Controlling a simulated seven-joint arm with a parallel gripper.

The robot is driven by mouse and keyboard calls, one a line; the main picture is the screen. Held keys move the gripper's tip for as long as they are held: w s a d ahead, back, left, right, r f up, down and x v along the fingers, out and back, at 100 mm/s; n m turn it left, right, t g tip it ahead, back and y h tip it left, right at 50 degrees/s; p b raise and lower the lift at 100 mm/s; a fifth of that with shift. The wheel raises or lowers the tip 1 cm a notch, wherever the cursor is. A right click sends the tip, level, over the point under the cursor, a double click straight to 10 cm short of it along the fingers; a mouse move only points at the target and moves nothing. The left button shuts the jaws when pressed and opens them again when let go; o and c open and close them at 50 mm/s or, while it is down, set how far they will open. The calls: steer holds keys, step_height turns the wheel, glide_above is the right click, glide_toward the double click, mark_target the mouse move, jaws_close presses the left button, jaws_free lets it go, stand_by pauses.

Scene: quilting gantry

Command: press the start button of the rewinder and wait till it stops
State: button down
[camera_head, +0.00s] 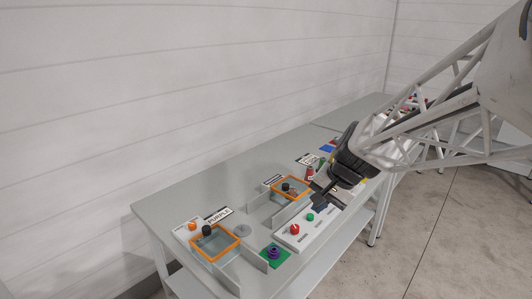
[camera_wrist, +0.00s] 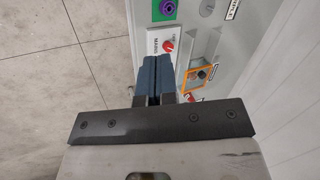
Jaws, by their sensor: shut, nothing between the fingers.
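A white control panel (camera_head: 303,236) lies at the front edge of the grey table, with a red button (camera_head: 295,230) and a green button (camera_head: 310,217). In the wrist view the panel (camera_wrist: 156,36) shows lettering too small to read fully and the red button (camera_wrist: 168,46); the green one is hidden, probably behind my fingers. I cannot tell for certain which device is the rewinder. My gripper (camera_head: 317,202) is shut and empty, its fingertips pointing down close by the green button. It also shows in the wrist view (camera_wrist: 153,62). Whether it touches the button cannot be told.
Two orange-framed boxes with black knobs stand on the table, one at left (camera_head: 238,233) by a PURPLE label (camera_head: 219,216), one in the middle (camera_head: 305,181). A purple spool (camera_head: 273,252) sits on a green pad. Grey dividers stand between them. Open floor lies at right.

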steer(key=w+d+f+m+y, duration=0.15)
steer(key=w+f+m, duration=0.3)
steer(key=w, duration=0.95)
steer(key=m+t+y, duration=0.2)
steer(key=m+t, duration=0.1)
steer(key=m, duration=0.2)
glide_above(310, 216)
step_height(310, 216, down, 10)
steer(key=shift+f, duration=0.2)
steer(key=shift+s, duration=0.1)
steer(key=shift+f, duration=4.4)
